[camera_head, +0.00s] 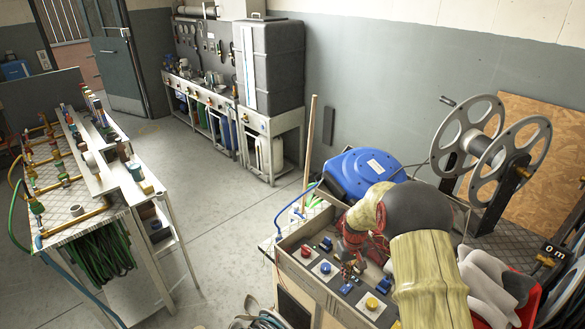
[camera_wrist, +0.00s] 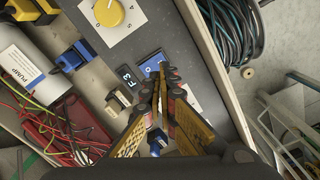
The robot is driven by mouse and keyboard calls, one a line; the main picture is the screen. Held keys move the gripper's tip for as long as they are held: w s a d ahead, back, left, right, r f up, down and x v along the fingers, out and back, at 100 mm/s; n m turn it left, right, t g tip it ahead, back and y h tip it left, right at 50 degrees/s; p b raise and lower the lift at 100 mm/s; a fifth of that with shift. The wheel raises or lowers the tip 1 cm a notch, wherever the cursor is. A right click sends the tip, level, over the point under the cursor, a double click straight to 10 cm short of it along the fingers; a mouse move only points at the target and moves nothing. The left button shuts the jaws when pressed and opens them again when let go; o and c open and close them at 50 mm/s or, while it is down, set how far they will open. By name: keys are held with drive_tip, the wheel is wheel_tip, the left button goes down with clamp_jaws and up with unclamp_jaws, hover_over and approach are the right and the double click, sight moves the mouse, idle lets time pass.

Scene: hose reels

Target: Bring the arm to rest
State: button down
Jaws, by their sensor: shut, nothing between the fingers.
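My gripper (camera_wrist: 171,75) is shut and empty in the wrist view. In the head view my arm (camera_head: 430,275), with yellowish covers and a dark joint, is bent over the bench at the lower right. My gripper (camera_head: 351,266) points down into the open box of switches (camera_head: 284,249) there and is partly hidden by the arm.
The box holds a yellow knob (camera_head: 371,303), a red button (camera_head: 305,252) and loose wires (camera_wrist: 62,140). A blue hose reel (camera_head: 365,170) and a large grey reel (camera_head: 468,135) stand behind the arm. A cluttered pipe bench (camera_head: 75,225) is at left; the middle floor is clear.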

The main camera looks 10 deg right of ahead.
drive_tip(key=s+a+r+t, duration=0.1)
drive_tip(key=s+a+r, duration=0.15)
drive_tip(key=r, duration=0.65)
drive_tip(key=s+a+r+t, duration=0.15)
drive_tip(key=s+r, duration=0.25)
drive_tip(key=r, duration=0.5)
drive_tip(key=s+a+r, duration=0.3)
drive_tip(key=r, duration=0.5)
drive_tip(key=s+a+r+t, duration=0.1)
drive_tip(key=s+r, duration=0.3)
drive_tip(key=s, duration=0.7)
drive_tip(key=s+a+r+t+b, duration=0.1)
drive_tip(key=s+a+r, duration=0.3)
drive_tip(key=s, duration=0.6)
drive_tip(key=shift+s+a+r+m+t, duration=0.15)
drive_tip(key=shift+s+r+m+t, duration=0.25)
drive_tip(key=shift+t, duration=0.15)
